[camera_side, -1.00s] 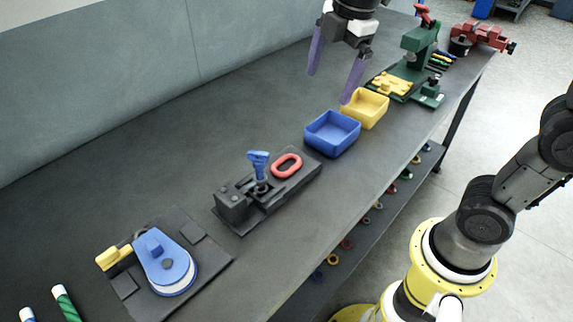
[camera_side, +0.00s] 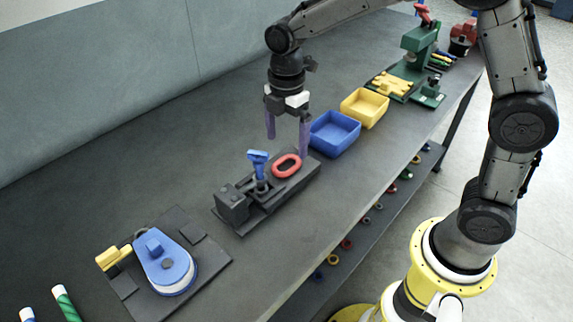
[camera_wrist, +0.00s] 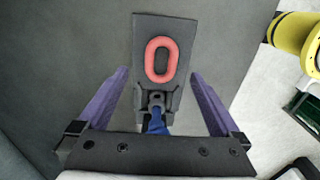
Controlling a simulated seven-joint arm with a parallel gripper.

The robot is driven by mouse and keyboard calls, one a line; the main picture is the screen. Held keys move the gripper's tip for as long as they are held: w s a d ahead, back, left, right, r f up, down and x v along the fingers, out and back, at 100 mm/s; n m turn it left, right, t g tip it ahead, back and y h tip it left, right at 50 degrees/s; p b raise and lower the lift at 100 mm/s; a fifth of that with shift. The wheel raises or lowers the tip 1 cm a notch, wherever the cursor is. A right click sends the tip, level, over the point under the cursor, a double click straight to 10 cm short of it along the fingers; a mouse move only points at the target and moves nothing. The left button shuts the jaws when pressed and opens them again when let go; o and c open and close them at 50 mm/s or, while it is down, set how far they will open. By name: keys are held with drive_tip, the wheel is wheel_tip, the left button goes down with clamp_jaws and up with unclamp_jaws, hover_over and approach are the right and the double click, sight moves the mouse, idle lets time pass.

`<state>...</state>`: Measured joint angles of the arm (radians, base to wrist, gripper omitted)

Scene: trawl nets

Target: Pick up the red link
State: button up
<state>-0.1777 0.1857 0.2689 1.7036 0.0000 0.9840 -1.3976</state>
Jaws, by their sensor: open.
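The red link (camera_side: 287,166) is an oval ring lying on the dark base plate of a clamp fixture, beside the blue-handled lever (camera_side: 258,160). In the wrist view the red link (camera_wrist: 161,59) lies ahead of the fingers, centred between their lines. My gripper (camera_side: 287,145) is open and empty, with two purple fingers pointing down above the link. The wrist view also shows my gripper (camera_wrist: 162,80) with its fingers wide apart. Neither finger appears to touch the link. The blue lever is partly hidden by the gripper body in the wrist view.
A blue bin (camera_side: 333,134) and a yellow bin (camera_side: 364,108) stand just to the right. A green press (camera_side: 418,50) stands farther back. A blue round fixture (camera_side: 165,262) sits at the front left.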

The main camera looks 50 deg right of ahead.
sight(286, 168)
drive_tip(key=shift+s+a+f, duration=0.1)
drive_tip(key=shift+a+f, duration=0.05)
drive_tip(key=shift+f, duration=2.65)
clamp_jaws()
